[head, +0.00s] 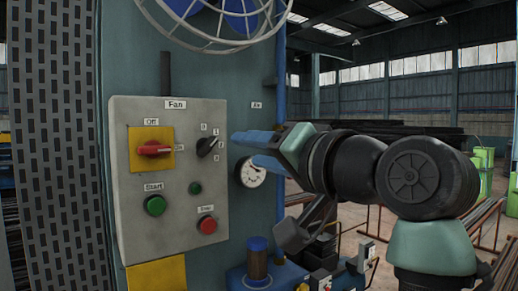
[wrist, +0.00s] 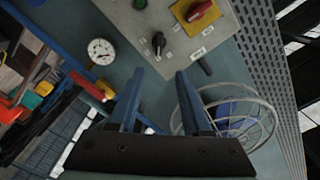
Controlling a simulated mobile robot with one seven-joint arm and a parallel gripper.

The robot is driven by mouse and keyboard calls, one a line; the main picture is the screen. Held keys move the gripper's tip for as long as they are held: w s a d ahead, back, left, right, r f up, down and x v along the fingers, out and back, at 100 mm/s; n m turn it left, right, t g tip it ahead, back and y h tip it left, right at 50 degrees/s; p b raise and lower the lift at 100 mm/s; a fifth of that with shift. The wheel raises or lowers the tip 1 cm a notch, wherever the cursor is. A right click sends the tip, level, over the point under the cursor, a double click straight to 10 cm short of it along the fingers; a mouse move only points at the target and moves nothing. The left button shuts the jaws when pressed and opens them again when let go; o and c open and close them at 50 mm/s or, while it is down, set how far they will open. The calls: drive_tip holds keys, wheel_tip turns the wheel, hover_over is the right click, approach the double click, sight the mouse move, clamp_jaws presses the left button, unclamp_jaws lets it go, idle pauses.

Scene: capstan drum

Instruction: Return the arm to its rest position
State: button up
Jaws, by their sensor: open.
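My gripper (head: 242,149) is open in the head view, with its two blue fingers pointing left toward the grey Fan control panel (head: 133,215). Its jaws are empty. The fingertips are just right of the black rotary selector (head: 208,146) and look apart from it. In the wrist view the open fingers (wrist: 158,78) spread on either side of a gap, with the selector (wrist: 158,40) beyond them. My arm reaches in from the right of the head view.
The panel carries a red Off/On switch (head: 153,149), a green start button (head: 155,205) and a red button (head: 207,225). A gauge (head: 251,173) sits behind the fingers. A wire fan guard (head: 222,40) is above. Blue machinery (head: 258,268) stands below.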

drive_tip(key=s+f+n+t+h+b, duration=0.1)
drive_tip(key=s+f+t+h+b, duration=0.3)
drive_tip(key=f+t+b, duration=0.5)
drive_tip(key=s+d+f+t+h+b, duration=0.1)
drive_tip(key=s+f+t+h+b, duration=0.2)
drive_tip(key=s, duration=1)
drive_tip(key=f+h+b, duration=0.1)
drive_tip(key=h+b, duration=0.2)
drive_tip(key=b, duration=0.2)
drive_tip(key=shift+s+n+t+h, duration=0.2)
drive_tip(key=shift+n+t+h, duration=0.1)
drive_tip(key=shift+n+t, duration=0.1)
